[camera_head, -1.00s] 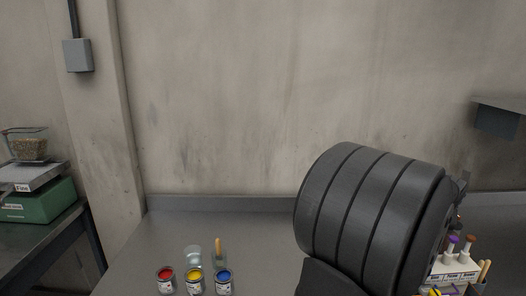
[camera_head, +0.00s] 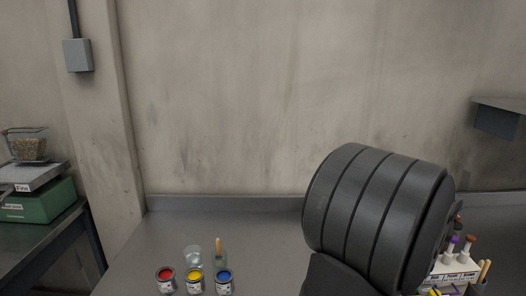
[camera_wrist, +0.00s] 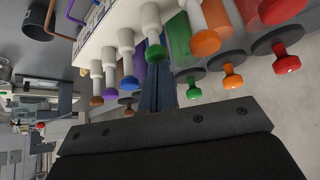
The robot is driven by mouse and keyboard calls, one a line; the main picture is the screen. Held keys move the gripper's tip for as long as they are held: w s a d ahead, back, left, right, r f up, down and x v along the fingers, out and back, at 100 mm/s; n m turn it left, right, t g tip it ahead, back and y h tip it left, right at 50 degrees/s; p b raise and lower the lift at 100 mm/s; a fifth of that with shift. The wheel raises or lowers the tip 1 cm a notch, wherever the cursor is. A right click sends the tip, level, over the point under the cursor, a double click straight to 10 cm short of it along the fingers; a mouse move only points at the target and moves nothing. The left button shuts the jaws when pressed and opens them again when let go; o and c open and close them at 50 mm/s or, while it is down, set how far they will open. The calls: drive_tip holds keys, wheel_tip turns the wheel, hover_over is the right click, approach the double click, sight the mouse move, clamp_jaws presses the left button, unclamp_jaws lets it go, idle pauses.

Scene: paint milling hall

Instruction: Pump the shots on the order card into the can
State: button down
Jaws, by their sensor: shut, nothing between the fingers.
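My gripper (camera_wrist: 160,88) is shut and empty in the wrist view, its dark fingers among the pumps. A green-tipped white pump (camera_wrist: 154,45) is beside the fingertips, and a green knob (camera_wrist: 194,90) is just right of them; I cannot tell whether they touch. Orange (camera_wrist: 232,77) and red (camera_wrist: 286,62) knobs are farther right. In the head view a white labelled pump rack (camera_head: 455,275) shows at lower right, partly behind my arm. I cannot make out an order card or a receiving can.
Small open cans of red (camera_head: 165,275), yellow (camera_head: 195,278) and blue (camera_head: 223,277) paint stand on the grey bench near glass jars (camera_head: 193,257). A green scale (camera_head: 38,200) is on a side table. The bench middle is clear.

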drive_tip(key=shift+f, duration=0.1)
drive_tip(key=shift+r, duration=1.6)
wheel_tip(320, 180, up, 5)
drive_tip(key=shift+r, duration=0.1)
drive_tip(key=shift+f, duration=3.2)
